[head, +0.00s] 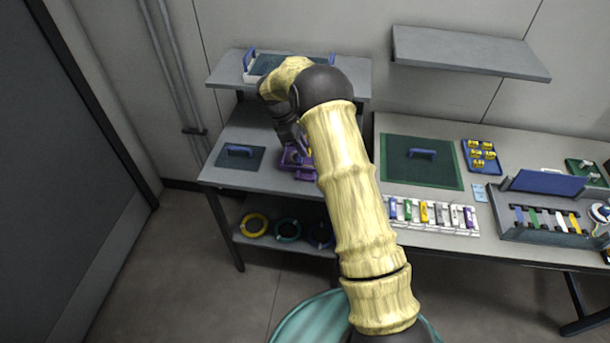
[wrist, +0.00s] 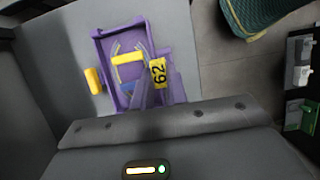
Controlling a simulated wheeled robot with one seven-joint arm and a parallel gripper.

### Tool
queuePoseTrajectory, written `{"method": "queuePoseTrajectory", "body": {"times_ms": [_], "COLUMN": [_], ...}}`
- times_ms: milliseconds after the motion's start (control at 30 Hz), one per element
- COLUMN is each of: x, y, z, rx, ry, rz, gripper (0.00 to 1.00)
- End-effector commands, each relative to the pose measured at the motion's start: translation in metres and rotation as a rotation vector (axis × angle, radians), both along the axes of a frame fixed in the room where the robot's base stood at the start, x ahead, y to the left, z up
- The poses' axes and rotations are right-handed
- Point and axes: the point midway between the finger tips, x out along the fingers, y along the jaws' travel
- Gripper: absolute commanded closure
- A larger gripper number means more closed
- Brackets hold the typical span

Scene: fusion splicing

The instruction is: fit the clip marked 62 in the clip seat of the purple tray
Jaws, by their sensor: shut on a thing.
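The purple tray (wrist: 166,50) lies on the grey table, below my gripper in the wrist view. It also shows in the head view (head: 287,157), partly behind my arm. The yellow clip marked 62 (wrist: 158,72) appears over the tray's right side, its number turned sideways. My gripper (wrist: 147,90) is shut on this clip at the tray; its fingers are dark and partly hidden. I cannot tell whether the clip touches the tray. The clip seat is not clearly visible.
A dark plate with a blue handle (head: 240,151) lies left of the tray. A shelf (head: 350,75) stands above and behind. Coloured rings (head: 287,229) lie on the lower shelf. The right table holds a green mat (head: 398,172) and a blue tray with yellow clips (head: 482,157).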

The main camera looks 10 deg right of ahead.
Motion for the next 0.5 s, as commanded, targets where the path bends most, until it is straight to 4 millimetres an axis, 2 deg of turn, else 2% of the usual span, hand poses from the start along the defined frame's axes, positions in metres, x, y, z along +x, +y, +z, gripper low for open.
{"method": "queuePoseTrajectory", "body": {"times_ms": [300, 500], "x": [-0.001, 0.0], "y": [0.0, 0.0], "z": [-0.049, -0.062], "rx": [0.0, 0.0], "ry": [0.005, 0.0], "rz": [-0.002, -0.002], "gripper": [1.0, 1.0]}}
